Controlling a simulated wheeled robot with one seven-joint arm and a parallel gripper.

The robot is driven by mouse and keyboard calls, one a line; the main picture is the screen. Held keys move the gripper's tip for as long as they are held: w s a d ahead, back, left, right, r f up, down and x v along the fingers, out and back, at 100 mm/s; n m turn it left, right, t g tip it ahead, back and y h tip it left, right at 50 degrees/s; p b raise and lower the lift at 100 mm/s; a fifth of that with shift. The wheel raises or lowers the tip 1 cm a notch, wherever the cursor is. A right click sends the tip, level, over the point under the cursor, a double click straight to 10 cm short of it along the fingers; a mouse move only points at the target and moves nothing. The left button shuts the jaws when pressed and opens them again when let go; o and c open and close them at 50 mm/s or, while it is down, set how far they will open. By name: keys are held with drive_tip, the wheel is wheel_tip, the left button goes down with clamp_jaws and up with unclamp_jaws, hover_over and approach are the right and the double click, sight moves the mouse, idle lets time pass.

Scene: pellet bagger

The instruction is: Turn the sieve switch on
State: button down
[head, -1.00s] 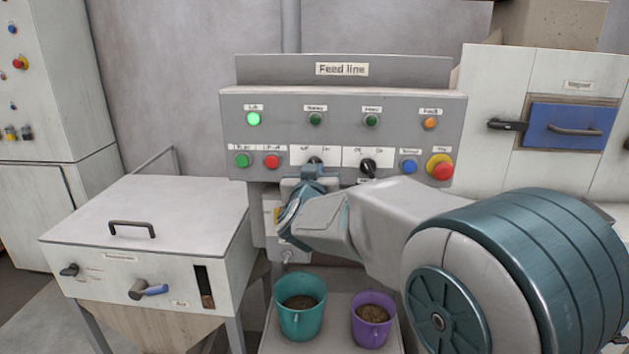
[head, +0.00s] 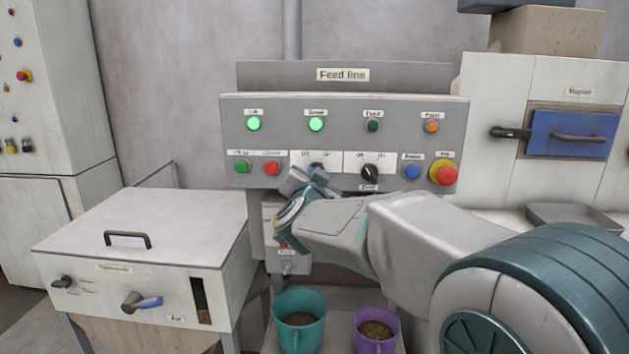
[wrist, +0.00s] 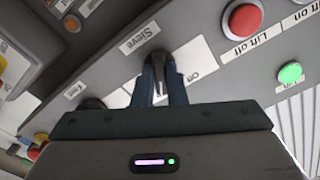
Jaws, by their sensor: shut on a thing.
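The sieve switch (wrist: 167,72) is a dark rotary knob on a white plate labelled "Sieve" in the wrist view. In the head view its top (head: 316,167) shows just above my gripper (head: 312,180), which hides the rest. In the wrist view my gripper (wrist: 161,88) has its two blue fingers shut on the knob, one on each side. On the Feed line panel (head: 236,110), the second lamp (head: 316,124), above the switch, is lit bright green.
A second black knob (head: 370,173) sits just right on the panel, with a blue button (head: 412,171) and a red stop button (head: 445,175) beyond.

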idle(0.3)
drive_tip(key=c, duration=1.5)
unclamp_jaws()
drive_tip(key=shift+o, duration=0.2)
drive_tip(key=shift+s, duration=0.15)
drive_tip(key=s, duration=1.3)
drive_tip(key=shift+s+a, duration=0.25)
drive_tip(key=shift+s, duration=0.05)
drive_tip(key=s+d+f+n+g+p, duration=0.3)
drive_tip(key=s+d+f+g, duration=0.3)
drive_tip(key=s+d, duration=0.3)
drive_tip(key=s+d+f+n+g+p, duration=0.3)
drive_tip(key=s+d+f+g+p, duration=0.2)
drive_tip(key=s+d+f+g, duration=0.2)
drive_tip(key=s+d+g, duration=0.2)
drive_tip(key=s, duration=0.2)
drive_tip(key=shift+d+f+y+p, duration=0.2)
drive_tip(key=shift+d+y+p, duration=0.1)
drive_tip(key=shift+d+p, duration=0.1)
